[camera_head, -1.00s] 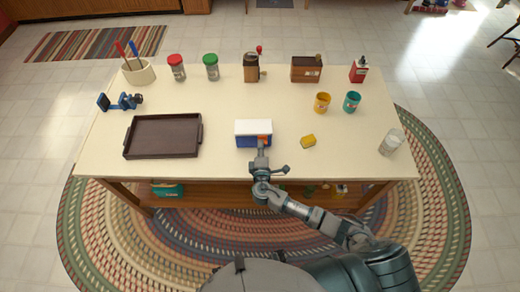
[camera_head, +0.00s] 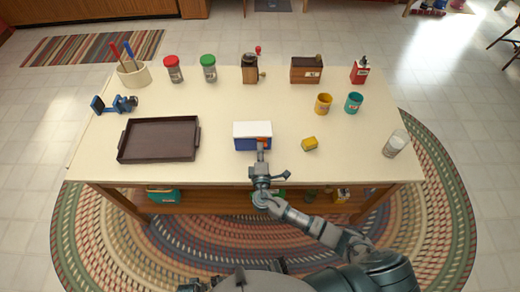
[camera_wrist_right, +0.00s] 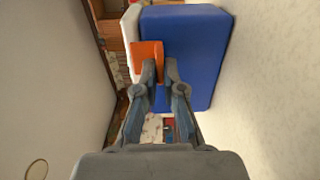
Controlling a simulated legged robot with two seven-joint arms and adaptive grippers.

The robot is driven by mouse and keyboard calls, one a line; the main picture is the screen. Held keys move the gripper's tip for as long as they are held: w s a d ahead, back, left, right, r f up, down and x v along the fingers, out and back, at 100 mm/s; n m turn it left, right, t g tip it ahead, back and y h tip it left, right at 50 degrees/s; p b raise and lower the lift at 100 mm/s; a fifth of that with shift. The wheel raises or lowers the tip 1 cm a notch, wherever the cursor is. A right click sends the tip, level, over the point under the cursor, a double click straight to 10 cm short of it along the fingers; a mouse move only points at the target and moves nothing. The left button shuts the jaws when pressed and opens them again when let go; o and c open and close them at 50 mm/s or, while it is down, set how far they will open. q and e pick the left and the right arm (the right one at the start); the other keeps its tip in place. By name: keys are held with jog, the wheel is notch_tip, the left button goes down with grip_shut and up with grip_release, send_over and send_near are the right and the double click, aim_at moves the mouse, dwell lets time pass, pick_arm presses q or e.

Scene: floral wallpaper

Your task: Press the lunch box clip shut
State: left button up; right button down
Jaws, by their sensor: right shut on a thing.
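The lunch box has a blue body (camera_head: 249,144) and a white lid (camera_head: 252,129), and stands at the table's front middle. Its orange clip (camera_head: 262,140) is on the front face, partly hidden by my right gripper (camera_head: 261,149) in the head view. In the right wrist view the orange clip (camera_wrist_right: 146,60) spans the join of the white lid (camera_wrist_right: 131,40) and blue body (camera_wrist_right: 185,55). The fingertips of my right gripper (camera_wrist_right: 160,70) are at the clip, one overlapping its edge. Whether the clip is latched cannot be told. My left gripper is not clearly visible.
A yellow sponge (camera_head: 309,144) lies right of the lunch box, and a dark tray (camera_head: 122,157) lies left. A glass (camera_head: 396,143) stands near the right edge. Mugs, shakers, a grinder and a wooden box stand farther back. The table (camera_head: 220,172) is clear around the lunch box.

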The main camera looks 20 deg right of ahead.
jog(key=c, duration=1.3)
grip_release()
jog(key=shift+f, duration=0.25)
jog(key=shift+r, duration=0.1)
jog(key=v, duration=1.2)
jog(key=shift+d, duration=0.1)
